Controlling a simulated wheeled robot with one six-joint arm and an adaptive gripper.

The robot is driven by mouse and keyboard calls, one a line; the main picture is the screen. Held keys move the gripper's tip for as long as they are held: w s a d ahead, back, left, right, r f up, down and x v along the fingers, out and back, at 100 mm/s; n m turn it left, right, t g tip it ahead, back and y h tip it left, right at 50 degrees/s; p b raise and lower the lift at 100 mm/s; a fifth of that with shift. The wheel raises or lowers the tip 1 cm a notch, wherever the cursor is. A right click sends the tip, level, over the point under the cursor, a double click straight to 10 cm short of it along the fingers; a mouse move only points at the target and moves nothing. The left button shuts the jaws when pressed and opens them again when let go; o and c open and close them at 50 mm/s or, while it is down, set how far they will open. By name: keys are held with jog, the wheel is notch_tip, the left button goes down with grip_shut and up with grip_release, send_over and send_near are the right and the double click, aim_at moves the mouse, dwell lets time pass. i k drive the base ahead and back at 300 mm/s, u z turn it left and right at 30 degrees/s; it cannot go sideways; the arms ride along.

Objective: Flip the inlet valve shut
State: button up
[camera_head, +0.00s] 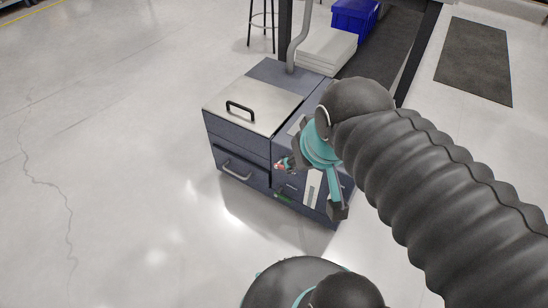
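A dark blue-grey cabinet (228,143) with a metal lid stands at the centre of the head view. A small red and pale part (281,165) sits at its front face, beside my gripper; I cannot tell if it is the inlet valve. A small green part (284,198) shows lower on the same face. My gripper (314,188), teal with dark ends, is in front of the cabinet's right part. One finger reaches down to the right, apart from the other on the left, so it looks open. My gripper and arm hide much of this face, and contact is unclear.
The lid (253,104) has a black handle (240,110), and a drawer handle (237,170) sits below. A grey pipe (297,45) rises behind. A blue crate (354,18) and pale stacked slabs (326,48) stand behind. The floor at left is clear.

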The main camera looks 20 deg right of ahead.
aim_at(277, 166)
jog(key=u, duration=1.3)
jog(key=k, duration=0.7)
jog(key=z, duration=0.55)
